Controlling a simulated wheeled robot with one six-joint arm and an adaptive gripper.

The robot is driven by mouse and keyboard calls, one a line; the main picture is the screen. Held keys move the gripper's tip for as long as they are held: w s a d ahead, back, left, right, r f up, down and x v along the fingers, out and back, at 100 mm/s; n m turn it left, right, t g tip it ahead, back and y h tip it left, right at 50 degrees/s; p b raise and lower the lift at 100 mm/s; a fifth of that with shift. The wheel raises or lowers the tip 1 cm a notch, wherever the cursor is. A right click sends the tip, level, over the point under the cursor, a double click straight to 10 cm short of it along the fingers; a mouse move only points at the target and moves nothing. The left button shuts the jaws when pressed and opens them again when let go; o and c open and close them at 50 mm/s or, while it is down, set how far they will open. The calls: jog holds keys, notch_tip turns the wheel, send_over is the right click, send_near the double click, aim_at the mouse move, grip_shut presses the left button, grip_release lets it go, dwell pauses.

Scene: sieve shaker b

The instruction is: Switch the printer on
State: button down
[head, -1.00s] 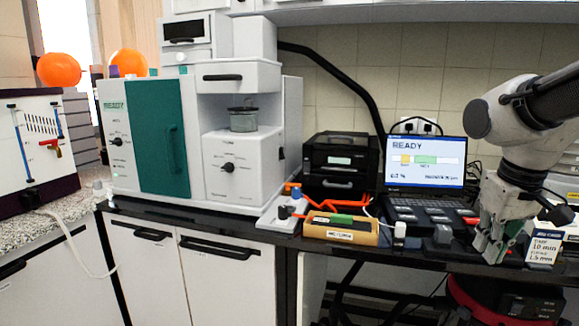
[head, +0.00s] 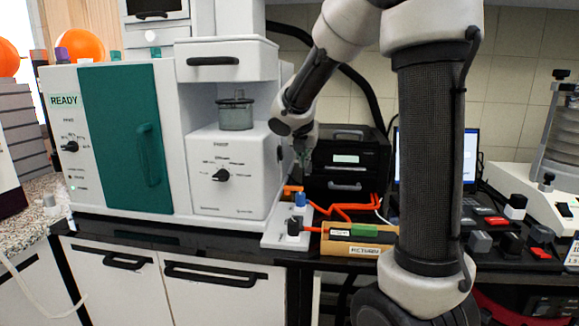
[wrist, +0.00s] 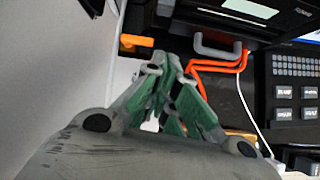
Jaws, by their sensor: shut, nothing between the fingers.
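The printer (head: 340,150) is a black box with a small lit display and a grey handle low on its front. It stands at the back of the bench, right of the white and green machine. Its lower front and grey handle (wrist: 218,50) show at the top of the wrist view. No switch on it can be made out. My gripper (head: 303,158) is shut and empty, just left of the printer's front edge in the head view. Its green-padded fingers (wrist: 168,68) point toward the printer's foot in the wrist view.
A white power strip (head: 272,240) with blue and black plugs lies below my gripper. Orange cables (head: 340,208) run in front of the printer. The white machine (head: 240,165) is close on the left.

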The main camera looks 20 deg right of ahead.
jog(key=shift+a+n, duration=0.15)
jog(key=shift+n, duration=0.55)
jog(key=w+d+f, duration=0.5)
jog(key=w+f, duration=0.1)
jog(key=w, duration=0.2)
jog(key=shift+d+f, duration=0.3)
